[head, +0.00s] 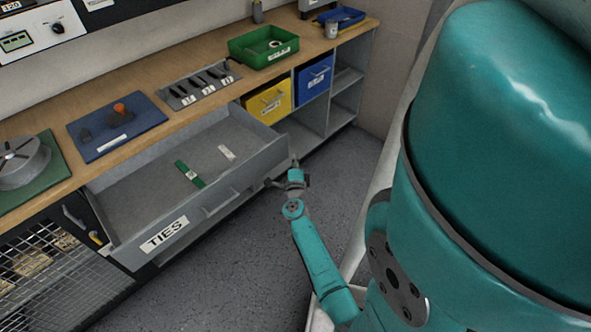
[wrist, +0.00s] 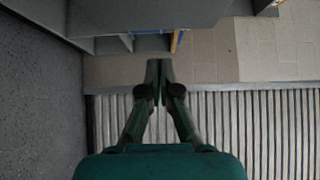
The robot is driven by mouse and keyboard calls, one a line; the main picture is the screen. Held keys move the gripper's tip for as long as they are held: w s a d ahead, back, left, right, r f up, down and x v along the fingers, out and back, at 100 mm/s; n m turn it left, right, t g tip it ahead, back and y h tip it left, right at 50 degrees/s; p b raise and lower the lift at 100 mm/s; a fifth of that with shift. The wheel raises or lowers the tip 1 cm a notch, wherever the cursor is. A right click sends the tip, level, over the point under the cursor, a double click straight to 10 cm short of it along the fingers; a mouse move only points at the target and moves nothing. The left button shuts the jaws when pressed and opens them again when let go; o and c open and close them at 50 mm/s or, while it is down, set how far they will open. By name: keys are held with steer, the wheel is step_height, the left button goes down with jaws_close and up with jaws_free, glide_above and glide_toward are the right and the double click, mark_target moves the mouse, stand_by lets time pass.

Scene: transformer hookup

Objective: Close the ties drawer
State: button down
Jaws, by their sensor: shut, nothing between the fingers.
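The grey ties drawer (head: 218,204), labelled TIES on its front, is pulled well out from under the workbench. A green strip (head: 189,173) with a white label and a small pale piece (head: 226,152) lie inside it. My gripper (head: 294,163) is at the right end of the drawer front, close to its corner; I cannot tell whether they touch. In the wrist view my gripper (wrist: 159,66) has its fingertips together with nothing between them. A grey panel fills the top of that view; I cannot tell for sure that it is the drawer.
A yellow bin (head: 270,103) and a blue bin (head: 313,79) sit in cubbies right of the drawer. A green tray (head: 263,47) and a blue board (head: 117,126) are on the workbench (head: 180,78). A mesh-fronted compartment (head: 50,268) is at left. Grey floor (head: 230,270) before the drawer is clear.

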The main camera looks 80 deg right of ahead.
steer(key=shift+w+d, duration=0.45)
steer(key=shift+w, duration=0.4)
steer(key=shift+w+d, duration=0.45)
steer(key=shift+w, duration=0.35)
